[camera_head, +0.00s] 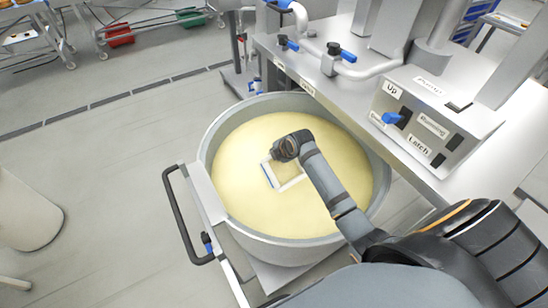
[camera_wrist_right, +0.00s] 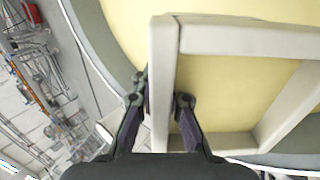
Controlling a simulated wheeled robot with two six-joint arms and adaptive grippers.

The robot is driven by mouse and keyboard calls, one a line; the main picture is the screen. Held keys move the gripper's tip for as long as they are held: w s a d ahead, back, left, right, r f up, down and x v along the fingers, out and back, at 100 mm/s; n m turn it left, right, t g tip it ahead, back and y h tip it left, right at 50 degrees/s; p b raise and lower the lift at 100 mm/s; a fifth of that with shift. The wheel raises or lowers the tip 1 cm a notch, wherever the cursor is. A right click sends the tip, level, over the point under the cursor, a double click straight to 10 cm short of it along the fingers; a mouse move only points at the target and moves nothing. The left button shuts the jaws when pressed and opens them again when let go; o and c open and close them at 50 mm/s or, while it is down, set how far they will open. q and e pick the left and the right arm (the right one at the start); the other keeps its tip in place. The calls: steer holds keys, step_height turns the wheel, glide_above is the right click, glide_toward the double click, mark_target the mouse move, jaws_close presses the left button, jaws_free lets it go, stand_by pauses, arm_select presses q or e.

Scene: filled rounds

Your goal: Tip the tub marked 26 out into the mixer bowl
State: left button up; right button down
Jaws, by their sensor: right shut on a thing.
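The mixer bowl (camera_head: 205,160) is a wide grey metal bowl, filled broadly with smooth pale yellow stuff. A small square white tub (camera_head: 292,185) is over the bowl's middle, under the end of my right arm. My right gripper (camera_wrist_right: 162,95) is shut on one wall of the tub (camera_wrist_right: 240,38), one finger on each side of it. Pale yellow shows inside the tub's rim; I cannot tell if this is the tub's contents or the bowl's. No number is readable on the tub. My left gripper is not in view.
A steel bench with a control box (camera_head: 435,125) labelled "Up", "Running" and "Latch" stands at the right. A dark handle (camera_head: 180,220) is at the bowl's left side. A white round container (camera_head: 25,215) stands at far left. The floor between is clear.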

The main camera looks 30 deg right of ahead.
steer(key=shift+s+t+b, duration=0.15)
steer(key=shift+t+b, duration=0.35)
steer(key=shift+b, duration=0.1)
steer(key=shift+s+d+r+t+b, duration=0.1)
steer(key=shift+s+r+t+b, duration=0.5)
steer(key=shift+t+b, duration=0.5)
steer(key=shift+s+r+t+y+b, duration=0.4)
steer(key=shift+t+b, duration=0.2)
steer(key=shift+b, duration=0.4)
steer(key=s+t, duration=0.1)
steer(key=s+r+t+b, duration=0.1)
steer(key=s+t, duration=0.1)
steer(key=t, duration=0.1)
steer(key=shift+s+d+r, duration=0.1)
steer(key=shift+d+r, duration=0.1)
steer(key=shift+d, duration=0.05)
steer(key=shift+f, duration=0.1)
stand_by(2.5)
stand_by(0.6)
